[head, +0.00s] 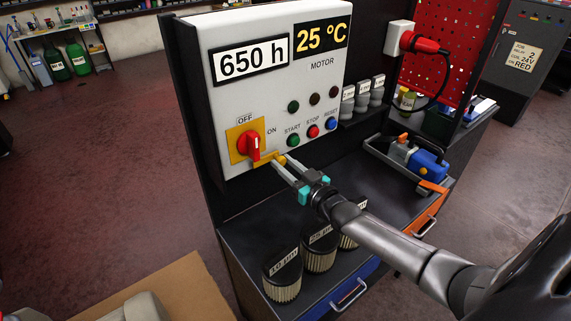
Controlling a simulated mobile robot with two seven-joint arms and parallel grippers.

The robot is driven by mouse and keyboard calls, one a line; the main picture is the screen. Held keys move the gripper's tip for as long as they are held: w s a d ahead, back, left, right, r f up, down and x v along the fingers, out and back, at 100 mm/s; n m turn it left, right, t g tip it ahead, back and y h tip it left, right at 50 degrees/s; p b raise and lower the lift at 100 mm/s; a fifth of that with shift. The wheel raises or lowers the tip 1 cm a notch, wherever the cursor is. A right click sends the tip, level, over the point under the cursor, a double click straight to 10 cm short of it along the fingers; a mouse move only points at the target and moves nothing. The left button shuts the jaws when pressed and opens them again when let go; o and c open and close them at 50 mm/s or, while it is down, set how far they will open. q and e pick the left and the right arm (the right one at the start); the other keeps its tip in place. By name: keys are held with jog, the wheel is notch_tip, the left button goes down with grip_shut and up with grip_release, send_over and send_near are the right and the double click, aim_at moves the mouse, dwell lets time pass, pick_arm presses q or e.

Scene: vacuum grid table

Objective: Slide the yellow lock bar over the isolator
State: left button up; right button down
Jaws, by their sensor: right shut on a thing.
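The isolator (249,144) is a red rotary handle on a yellow plate at the lower left of the light grey control panel. Its handle is upright, pointing toward the OFF label. The yellow lock bar (267,159) lies just below and right of the handle, its left end close to the handle's lower end. I cannot tell whether they touch. My right gripper (283,165) reaches in from the lower right and is shut on the right end of the lock bar. My left gripper is not in view.
START, STOP and RESET buttons (312,131) sit right of the isolator. Several dark filters (282,275) stand on the cart top (240,240) below. A tray (410,175) with a blue and orange tool stands at right. A red plug (425,45) is at upper right.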

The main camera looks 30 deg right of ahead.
aim_at(262, 162)
jog(key=a+p, duration=0.1)
jog(key=a, duration=0.2)
jog(key=shift+s+a+p, duration=0.15)
jog(key=shift+a+p, duration=0.05)
jog(key=shift+p, duration=0.2)
jog(key=shift+a, duration=0.4)
jog(key=c, duration=0.6)
grip_release()
jog(key=shift+s, duration=0.1)
jog(key=s, duration=1)
jog(key=s+d, duration=0.1)
jog(key=s, duration=0.4)
jog(key=shift+d+p, duration=0.1)
jog(key=shift+p, duration=0.2)
